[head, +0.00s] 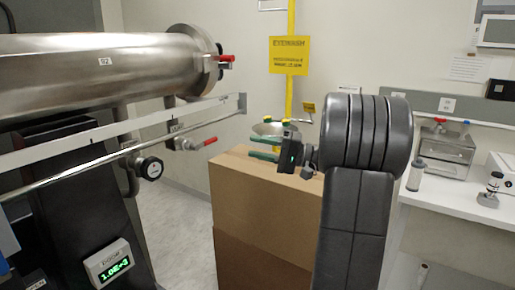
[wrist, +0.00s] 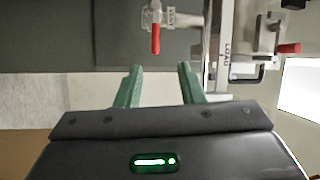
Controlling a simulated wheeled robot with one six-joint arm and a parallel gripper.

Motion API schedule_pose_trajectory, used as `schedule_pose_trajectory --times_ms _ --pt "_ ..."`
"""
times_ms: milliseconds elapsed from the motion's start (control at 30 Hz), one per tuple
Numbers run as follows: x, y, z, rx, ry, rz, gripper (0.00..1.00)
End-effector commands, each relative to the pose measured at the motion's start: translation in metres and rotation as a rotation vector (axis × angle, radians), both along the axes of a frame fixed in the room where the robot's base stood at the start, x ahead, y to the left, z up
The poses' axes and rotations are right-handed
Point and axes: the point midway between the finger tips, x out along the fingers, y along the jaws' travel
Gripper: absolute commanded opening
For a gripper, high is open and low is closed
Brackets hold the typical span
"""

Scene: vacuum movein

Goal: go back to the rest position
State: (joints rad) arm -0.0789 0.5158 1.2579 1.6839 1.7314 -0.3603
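My gripper (head: 252,146) is in the middle of the head view, above the cardboard boxes and pointing left. Its two green fingers stand apart. In the wrist view the gripper (wrist: 160,69) is open, with nothing held between the fingertips. My dark arm rises on the right of the head view and bends over toward the gripper. It hides part of the boxes and the wall behind.
A steel cylinder (head: 100,62) with a red-handled end is at left. Below it are a rail, a red-handled valve (head: 187,144) and a gauge (head: 149,168). Cardboard boxes (head: 262,205) stand under my gripper. An eyewash sign (head: 289,55) is behind; a white bench (head: 460,219) is right.

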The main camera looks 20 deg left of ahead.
Motion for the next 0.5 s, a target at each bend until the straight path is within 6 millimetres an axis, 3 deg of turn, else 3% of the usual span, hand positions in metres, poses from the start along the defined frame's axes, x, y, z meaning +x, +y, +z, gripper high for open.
schedule_pose_trajectory --times_ms 233,500 --pt "-0.003 0.013 0.003 -0.001 0.000 0.003 0.35" --pt "-0.015 0.062 0.010 -0.002 0.003 0.004 0.35"
